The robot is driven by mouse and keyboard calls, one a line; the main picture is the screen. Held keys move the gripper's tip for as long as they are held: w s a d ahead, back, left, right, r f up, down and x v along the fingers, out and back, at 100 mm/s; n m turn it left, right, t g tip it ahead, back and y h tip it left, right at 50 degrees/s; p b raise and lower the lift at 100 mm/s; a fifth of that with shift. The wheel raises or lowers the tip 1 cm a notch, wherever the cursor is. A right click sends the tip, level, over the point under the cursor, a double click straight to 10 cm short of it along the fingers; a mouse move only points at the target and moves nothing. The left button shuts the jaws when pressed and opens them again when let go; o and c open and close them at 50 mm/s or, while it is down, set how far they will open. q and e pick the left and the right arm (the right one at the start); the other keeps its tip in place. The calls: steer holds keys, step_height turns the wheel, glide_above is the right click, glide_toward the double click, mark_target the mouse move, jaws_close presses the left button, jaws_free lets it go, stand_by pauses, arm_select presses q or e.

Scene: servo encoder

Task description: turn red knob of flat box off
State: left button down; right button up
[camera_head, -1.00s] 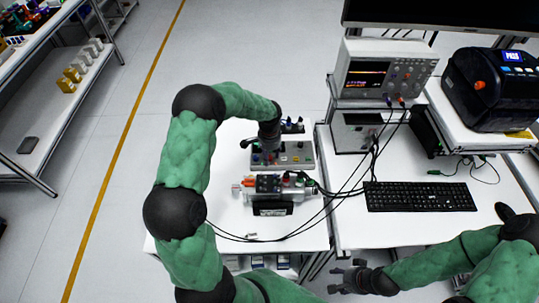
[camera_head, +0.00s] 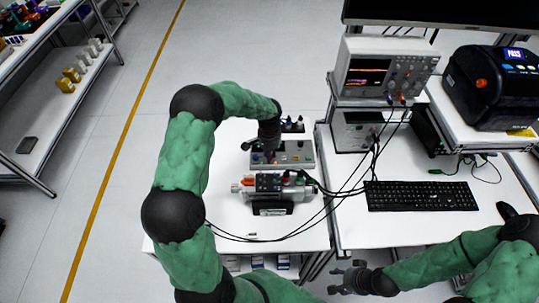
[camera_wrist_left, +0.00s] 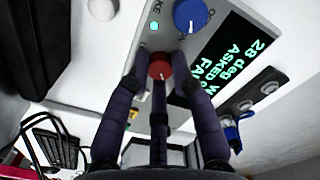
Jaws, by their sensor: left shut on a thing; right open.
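The flat box (camera_head: 297,155) is a light grey box lying on the white table in the head view, behind the servo unit. In the left wrist view the box (camera_wrist_left: 110,95) shows a blue knob (camera_wrist_left: 190,15), a small lit green light and a dark display with green text. The red knob (camera_wrist_left: 160,66) sits between the fingers of my left gripper (camera_wrist_left: 160,78), which is shut on it. In the head view my left gripper (camera_head: 268,155) is over the left part of the box. My right gripper (camera_head: 346,277) is open and empty at the front, low in the picture.
The servo unit (camera_head: 270,187) with black cables stands in front of the box. To the right are a keyboard (camera_head: 420,196), an oscilloscope (camera_head: 385,72) and a black printer (camera_head: 493,85). The white table (camera_head: 229,215) is bare at its front left.

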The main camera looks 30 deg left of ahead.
arm_select(q)
steer(key=n+b, duration=0.2)
steer(key=n, duration=0.2)
steer(key=shift+f+n, duration=0.1)
steer(key=shift+n, duration=0.2)
steer(key=shift+n+b, duration=0.8)
steer(key=shift+n, duration=1.8)
steer(key=c, duration=1.1)
jaws_free()
steer(key=shift+o, duration=0.2)
steer(key=shift+r, duration=0.2)
step_height(320, 180, up, 12)
steer(key=shift+f, duration=0.15)
